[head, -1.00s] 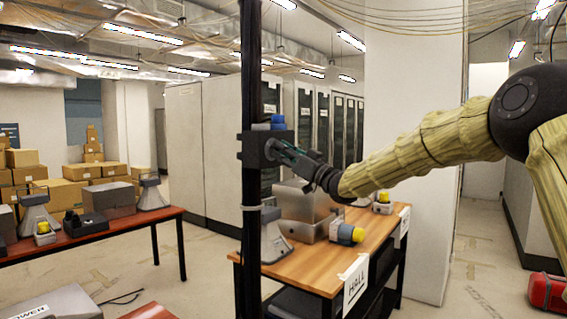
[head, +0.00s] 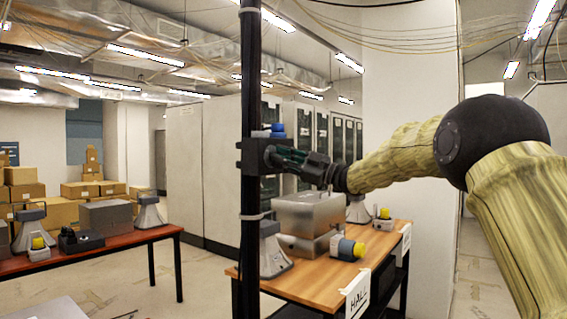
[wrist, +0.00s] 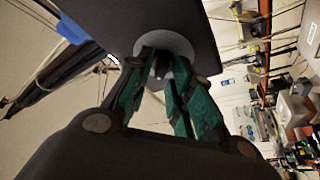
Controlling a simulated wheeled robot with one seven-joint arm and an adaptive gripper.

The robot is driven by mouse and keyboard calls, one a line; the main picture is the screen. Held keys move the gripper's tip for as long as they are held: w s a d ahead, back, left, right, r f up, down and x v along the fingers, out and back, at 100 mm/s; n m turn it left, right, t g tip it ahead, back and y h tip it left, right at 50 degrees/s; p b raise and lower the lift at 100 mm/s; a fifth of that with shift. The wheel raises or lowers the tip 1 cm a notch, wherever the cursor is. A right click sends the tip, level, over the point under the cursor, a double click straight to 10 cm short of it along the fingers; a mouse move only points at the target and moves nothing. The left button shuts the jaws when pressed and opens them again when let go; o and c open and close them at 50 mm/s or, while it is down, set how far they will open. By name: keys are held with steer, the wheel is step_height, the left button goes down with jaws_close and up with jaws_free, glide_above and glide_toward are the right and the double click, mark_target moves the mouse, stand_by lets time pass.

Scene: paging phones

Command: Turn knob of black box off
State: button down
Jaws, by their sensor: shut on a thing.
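The black box (head: 250,157) is fixed on a dark vertical pole, with a blue part (head: 277,128) on its top. My gripper (head: 272,155) reaches it from the right, its fingers at the box's right face. In the wrist view the box (wrist: 188,22) fills the top, with a pale round disc on its face. My gripper (wrist: 163,68) has its green fingers shut on a small dark knob (wrist: 160,66) at the disc's middle. The fingers hide most of the knob, so I cannot tell which way it is turned.
The dark pole (head: 250,80) stands upright in front of a wooden table (head: 300,272) with metal boxes (head: 308,212) and a yellow-capped device (head: 347,248). A red table (head: 120,240) with several devices is at left. Open floor lies between the tables.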

steer(key=shift+r+n+g, duration=0.25)
steer(key=shift+n+g, duration=0.05)
steer(key=shift+n, duration=0.3)
steer(key=c, duration=1.6)
jaws_free()
steer(key=shift+c, duration=0.2)
steer(key=shift+o, duration=0.6)
steer(key=shift+a+f, duration=0.15)
steer(key=v, duration=1.2)
